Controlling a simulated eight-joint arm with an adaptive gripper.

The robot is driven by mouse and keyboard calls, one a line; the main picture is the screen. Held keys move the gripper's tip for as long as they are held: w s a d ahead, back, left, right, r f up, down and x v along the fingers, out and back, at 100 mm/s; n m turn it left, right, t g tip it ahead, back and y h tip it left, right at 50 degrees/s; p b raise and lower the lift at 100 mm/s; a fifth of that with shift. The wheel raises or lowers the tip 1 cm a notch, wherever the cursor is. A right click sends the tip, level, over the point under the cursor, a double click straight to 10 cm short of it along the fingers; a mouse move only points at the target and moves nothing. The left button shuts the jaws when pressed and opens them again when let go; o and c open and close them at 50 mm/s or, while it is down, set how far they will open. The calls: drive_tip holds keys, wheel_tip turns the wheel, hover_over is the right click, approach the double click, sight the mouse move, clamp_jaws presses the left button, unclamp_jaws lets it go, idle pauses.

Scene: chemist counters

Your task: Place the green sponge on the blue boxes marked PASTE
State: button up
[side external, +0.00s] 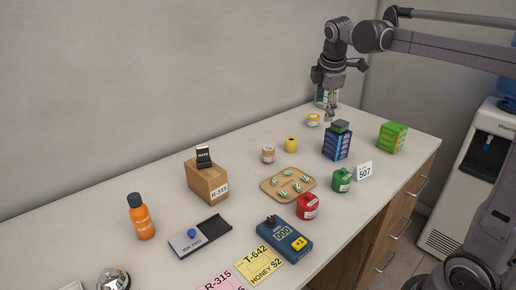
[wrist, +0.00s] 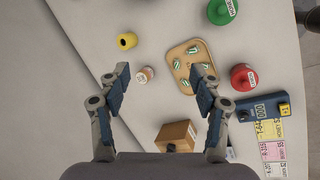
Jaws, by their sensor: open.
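A stack of dark blue boxes (side external: 337,146) stands on the counter right of centre in the side view; its marking is too small to read. A dark green block (side external: 341,126), which looks like the sponge, rests on top of the stack, slightly askew. My gripper (side external: 331,108) is above and behind the stack, apart from the block. In the wrist view my gripper (wrist: 161,72) has its fingers wide apart with nothing between them. Neither the blue stack nor the green block shows in the wrist view.
Green boxes (side external: 391,137) stand right of the stack. A yellow pot (side external: 291,145), small jar (side external: 268,154), wooden tray (side external: 278,195) and cardboard box (side external: 207,183) lie left.

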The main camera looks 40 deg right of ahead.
drive_tip(key=s+a+f+m+t+y, duration=0.3)
drive_tip(key=s+a+f+m, duration=0.8)
drive_tip(key=s+a, duration=0.5)
drive_tip(key=shift+a+f+m+t, duration=0.3)
drive_tip(key=shift+a+f+t, duration=0.3)
drive_tip(key=shift+f, duration=0.1)
